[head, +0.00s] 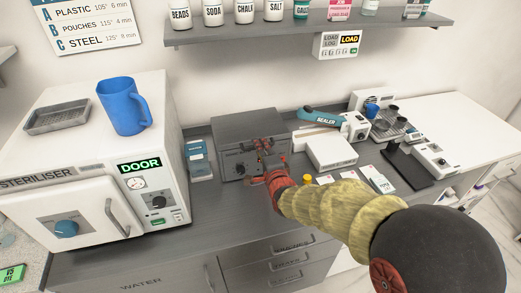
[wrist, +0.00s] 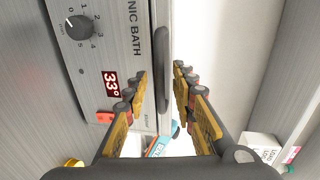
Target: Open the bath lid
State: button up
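The ultrasonic bath (head: 245,128) is a grey box on the counter, its lid (head: 262,120) lying flat and shut on top. In the wrist view, its front panel (wrist: 108,62) appears turned sideways, with a dial and a red 33° display. A dark handle bar (wrist: 163,72) runs along the lid's front edge. My gripper (wrist: 161,88) is open, its fingers on either side of the handle region, with no grip visible. In the head view my gripper (head: 266,160) is at the bath's front, partly hiding it.
The white steriliser (head: 95,150) stands to the left with a blue mug (head: 124,105) on top. A sealer (head: 325,117) and a white box (head: 331,152) stand to the right of the bath. The overhead shelf (head: 300,27) carries several jars.

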jog(key=shift+c, duration=0.9)
grip_shut()
